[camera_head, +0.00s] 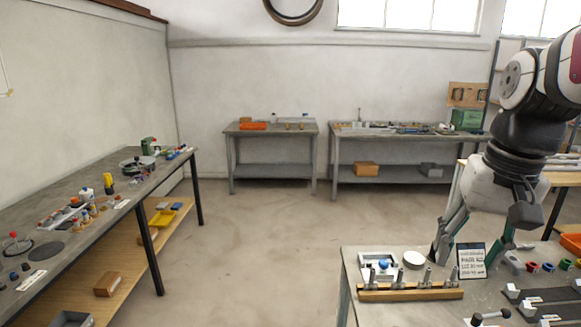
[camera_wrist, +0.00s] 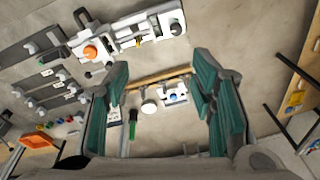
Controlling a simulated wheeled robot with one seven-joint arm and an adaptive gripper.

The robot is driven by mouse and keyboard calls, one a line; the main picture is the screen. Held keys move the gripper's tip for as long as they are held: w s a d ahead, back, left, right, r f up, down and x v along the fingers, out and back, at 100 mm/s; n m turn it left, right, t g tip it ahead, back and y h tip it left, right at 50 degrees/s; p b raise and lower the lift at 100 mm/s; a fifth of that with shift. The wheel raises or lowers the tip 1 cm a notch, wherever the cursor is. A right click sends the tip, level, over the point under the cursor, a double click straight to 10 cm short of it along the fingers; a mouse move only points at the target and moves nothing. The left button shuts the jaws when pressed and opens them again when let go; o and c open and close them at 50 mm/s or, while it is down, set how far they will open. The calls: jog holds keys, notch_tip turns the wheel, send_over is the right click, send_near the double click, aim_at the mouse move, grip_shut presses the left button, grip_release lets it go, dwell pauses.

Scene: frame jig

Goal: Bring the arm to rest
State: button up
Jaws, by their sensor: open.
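My gripper (camera_head: 470,248) hangs pointing down over the near work table (camera_head: 385,315), at the right of the head view. Its two green-padded fingers are spread wide. In the wrist view the gripper (camera_wrist: 162,72) shows nothing held between the fingers. Below it, a wooden rail with several upright pegs (camera_head: 410,293) lies along the table; it also shows between the fingertips in the wrist view (camera_wrist: 158,77). How far the fingertips are above the table is hard to tell.
Near the gripper are a small sign (camera_head: 471,262), a white disc (camera_head: 413,259) and a white fixture with a blue knob (camera_head: 372,258). Coloured rings (camera_head: 548,267) sit to the right. A side bench (camera_head: 100,215) stands at left. The floor (camera_head: 255,250) between is clear.

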jog(key=s+a+f+n+t, duration=0.1)
jog(key=s+a+n+t, duration=0.2)
jog(key=s+a, duration=0.5)
jog(key=shift+s+a+f+n+t, duration=0.2)
jog(key=shift+s+f+n+t, duration=0.15)
jog(key=shift+s+n, duration=0.45)
jog(key=shift+s+d, duration=0.1)
jog(key=shift+s, duration=0.05)
